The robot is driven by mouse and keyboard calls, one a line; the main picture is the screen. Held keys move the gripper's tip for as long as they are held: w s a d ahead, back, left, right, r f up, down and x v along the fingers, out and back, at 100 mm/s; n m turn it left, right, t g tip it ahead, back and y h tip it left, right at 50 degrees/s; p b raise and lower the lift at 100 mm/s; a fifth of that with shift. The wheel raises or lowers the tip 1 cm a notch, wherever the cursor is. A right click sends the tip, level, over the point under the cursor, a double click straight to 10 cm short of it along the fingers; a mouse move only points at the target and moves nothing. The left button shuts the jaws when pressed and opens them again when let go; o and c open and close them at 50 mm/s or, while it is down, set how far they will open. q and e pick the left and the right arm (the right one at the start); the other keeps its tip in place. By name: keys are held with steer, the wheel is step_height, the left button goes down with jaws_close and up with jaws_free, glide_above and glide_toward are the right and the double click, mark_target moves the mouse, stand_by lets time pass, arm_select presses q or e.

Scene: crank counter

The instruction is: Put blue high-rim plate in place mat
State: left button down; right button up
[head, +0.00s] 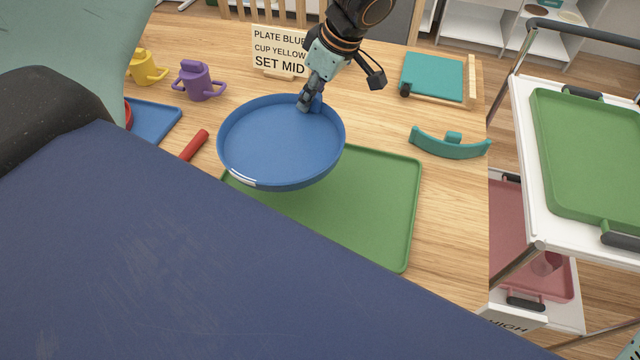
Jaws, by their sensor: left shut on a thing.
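The blue high-rim plate (280,143) is in the middle of the head view, roughly level. My left gripper (312,102) is shut on its far rim, at the upper right of the plate. The plate is held above the table, over the far left part of a green rimmed place mat (390,205). A shadow lies on the mat below the plate. The mat's near left part is hidden behind my dark blue body, and its far left corner is behind the plate. My right gripper is not in view.
A sign card (279,50), a yellow cup (146,68), a purple cup (198,82), a blue tray (155,120) and a red handle (194,145) are left and behind. Teal items, a curved piece (450,146) and a panel (433,76), lie right. A cart with a green tray (590,155) stands right.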

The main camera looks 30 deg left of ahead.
arm_select(q)
steer(key=shift+s+a+f+n+g, duration=0.2)
steer(key=shift+a+f+n, duration=0.15)
steer(key=shift+a+n, duration=0.25)
steer(key=shift+s+a+f+n+g, duration=0.1)
steer(key=shift+a+f+n+g, duration=0.15)
steer(key=shift+a+n, duration=0.35)
step_height(320, 180, down, 6)
steer(key=shift+w+f+b, duration=0.1)
steer(key=shift+w+b, duration=0.05)
steer(key=shift+b, duration=0.4)
steer(key=shift+a+f, duration=0.1)
steer(key=shift+f, duration=0.35)
steer(key=f, duration=0.3)
steer(key=shift+d+b, duration=0.2)
steer(key=shift+b, duration=0.15)
steer(key=shift+a+f, duration=0.1)
steer(key=shift+a, duration=0.05)
